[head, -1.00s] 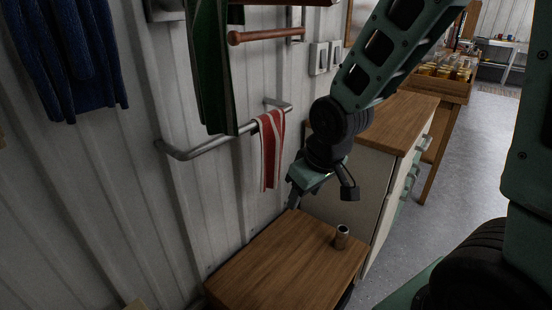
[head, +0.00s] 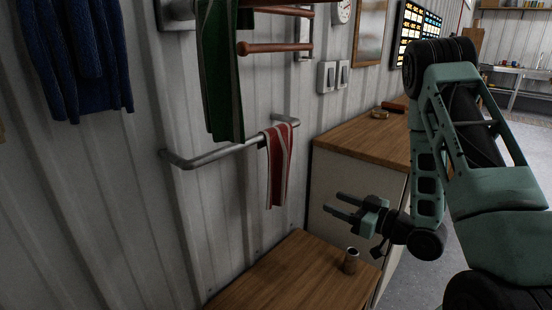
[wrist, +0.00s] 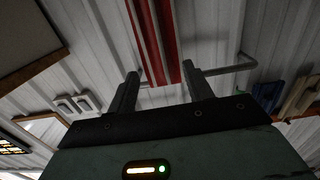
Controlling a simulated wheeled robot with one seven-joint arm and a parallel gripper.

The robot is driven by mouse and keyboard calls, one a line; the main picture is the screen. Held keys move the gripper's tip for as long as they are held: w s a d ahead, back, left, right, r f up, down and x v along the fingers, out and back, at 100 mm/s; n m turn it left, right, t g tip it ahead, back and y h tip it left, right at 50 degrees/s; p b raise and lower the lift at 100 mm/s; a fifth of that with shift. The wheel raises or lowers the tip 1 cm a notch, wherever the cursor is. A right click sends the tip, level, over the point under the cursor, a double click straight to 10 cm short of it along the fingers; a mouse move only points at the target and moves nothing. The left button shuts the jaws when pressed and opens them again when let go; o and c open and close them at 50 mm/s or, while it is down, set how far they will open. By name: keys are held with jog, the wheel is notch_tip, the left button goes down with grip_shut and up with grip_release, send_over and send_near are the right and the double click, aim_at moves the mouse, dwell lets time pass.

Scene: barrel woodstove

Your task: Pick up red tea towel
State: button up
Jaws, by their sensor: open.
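The red tea towel (head: 278,166), with white stripes, hangs over the right part of a grey metal wall rail (head: 213,157) in the head view. My gripper (head: 341,206) is open and empty, to the right of the towel and lower than its top, its fingers pointing left toward the wall. A gap shows between the fingertips and the towel in the head view. In the wrist view the towel (wrist: 155,38) runs down from the top edge, between and beyond the two open fingers (wrist: 160,78).
A dark green cloth (head: 220,75) hangs left of and above the towel, and blue cloth (head: 75,55) hangs further left. Below is a wooden top (head: 290,275) bearing a small cup (head: 350,261). A wooden-topped cabinet (head: 360,142) stands behind my gripper.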

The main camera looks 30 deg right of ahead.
jog(key=p, duration=0.2)
send_near(288, 178)
jog(key=w+a, duration=0.2)
jog(key=w, duration=0.1)
jog(key=shift+d+p+x, duration=0.1)
jog(key=shift+p+x, duration=0.15)
jog(key=shift+x, duration=1.25)
jog(key=shift+d+p+x, duration=0.15)
jog(key=shift+p+x, duration=0.05)
jog(key=shift+x, duration=1.25)
jog(key=shift+w, duration=0.1)
grip_shut()
